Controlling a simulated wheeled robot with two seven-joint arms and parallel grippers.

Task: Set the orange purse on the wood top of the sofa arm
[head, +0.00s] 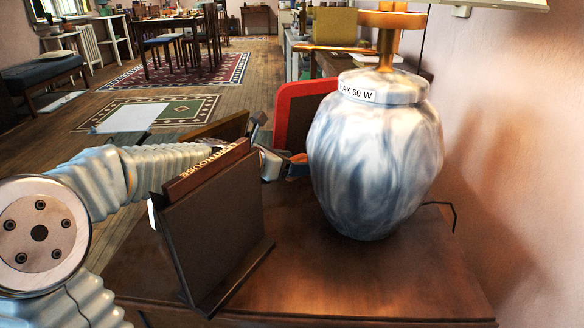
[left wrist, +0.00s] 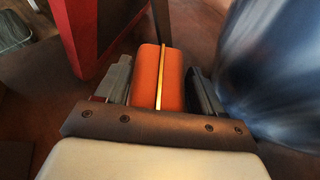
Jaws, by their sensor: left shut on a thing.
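The orange purse (left wrist: 146,78), with a gold strip along its top, sits between the two grey fingers of my left gripper (left wrist: 157,82) in the left wrist view. The gripper is shut on it. In the head view my left gripper (head: 285,166) is partly hidden behind a dark book stand and beside the lamp, above the wooden cabinet top; only a small orange bit of the purse (head: 299,158) shows. I cannot tell whether the purse touches the top. I cannot make out the sofa arm's wood top in either view. My right gripper is not in view.
A marbled blue-white lamp (head: 375,155) stands close to the right of the left gripper. The dark stand (head: 215,225) holds a brown book (head: 205,172) in front of the forearm. A red-framed thing (head: 287,108) stands just behind. The front of the cabinet top (head: 350,285) is clear.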

